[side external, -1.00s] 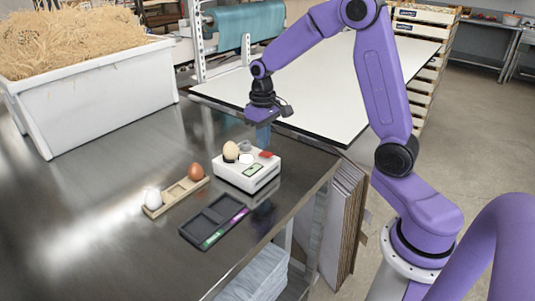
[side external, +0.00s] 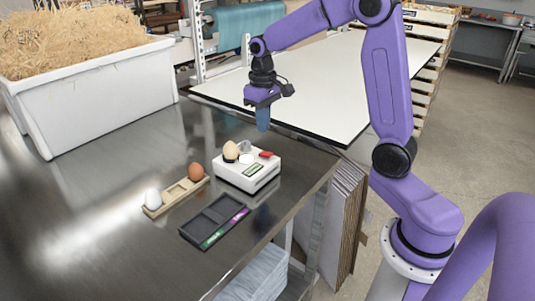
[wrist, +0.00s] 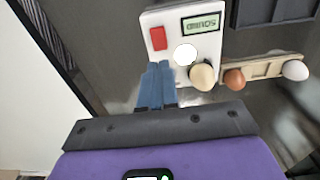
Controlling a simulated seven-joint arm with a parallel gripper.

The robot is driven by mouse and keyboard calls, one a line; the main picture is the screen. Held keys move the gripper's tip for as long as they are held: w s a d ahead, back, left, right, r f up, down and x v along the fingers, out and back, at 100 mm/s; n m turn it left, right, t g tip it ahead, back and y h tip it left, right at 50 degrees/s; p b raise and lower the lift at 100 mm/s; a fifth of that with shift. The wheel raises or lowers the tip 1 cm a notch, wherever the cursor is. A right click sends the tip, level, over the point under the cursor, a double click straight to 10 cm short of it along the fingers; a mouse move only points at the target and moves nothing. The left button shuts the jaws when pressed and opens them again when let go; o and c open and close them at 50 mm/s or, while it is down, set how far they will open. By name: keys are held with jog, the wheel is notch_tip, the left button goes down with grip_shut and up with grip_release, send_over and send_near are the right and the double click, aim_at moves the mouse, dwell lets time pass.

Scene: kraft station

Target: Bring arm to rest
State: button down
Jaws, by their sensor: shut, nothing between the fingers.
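My gripper (side external: 263,122) is shut and empty, its blue fingers pointing down in the air behind the white device. Its closed fingers also show in the wrist view (wrist: 160,72). The arm is purple and bends up and over from its base at the right. No object is held or touched by the fingers.
The white device (side external: 247,176) has a display, a red button and a cream egg (side external: 230,151) on top. A wooden holder (side external: 176,195) bears a brown egg (side external: 195,172) and a white egg (side external: 152,195). A dark two-part tray (side external: 200,229) lies in front. A straw-filled white bin (side external: 100,95) stands left.

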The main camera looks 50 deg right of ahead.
jog(key=s+a+n, duration=0.4)
jog(key=s+a, duration=0.2)
jog(key=s, duration=0.4)
jog(key=s+a+n, duration=0.5)
jog(key=s+a, duration=0.1)
jog(key=s, duration=0.4)
jog(key=s+d+f+n, duration=0.1)
jog(key=s+n, duration=0.2)
jog(key=s, duration=0.6)
jog(key=shift+f+n, duration=0.3)
jog(key=shift+f, duration=0.1)
